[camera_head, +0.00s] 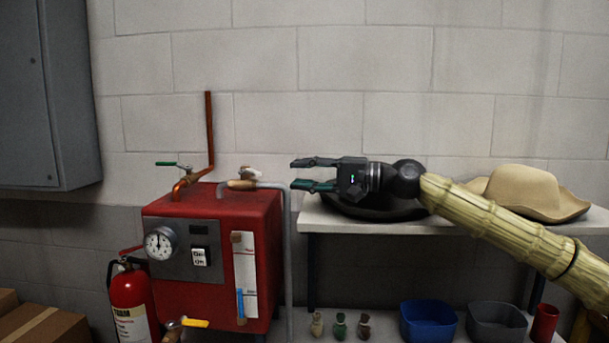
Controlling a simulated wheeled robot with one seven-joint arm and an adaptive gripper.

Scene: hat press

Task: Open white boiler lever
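The red boiler (206,267) stands left of centre, with a gauge and a switch panel on its front. A small valve with a whitish lever (251,173) sits on the pipe fitting at the boiler's top right. The exact angle of this lever is hard to tell. My gripper (297,174) is open and empty, its fingers pointing left toward the white lever. In the picture, a gap shows between the fingertips and the lever; the depth between them is unclear.
A green lever (166,163) and a yellow lever (195,323) are also on the boiler's pipes. A grey pipe (287,250) runs down its right side. A shelf (319,218) holds a tan hat (537,192). A fire extinguisher (131,298) stands left.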

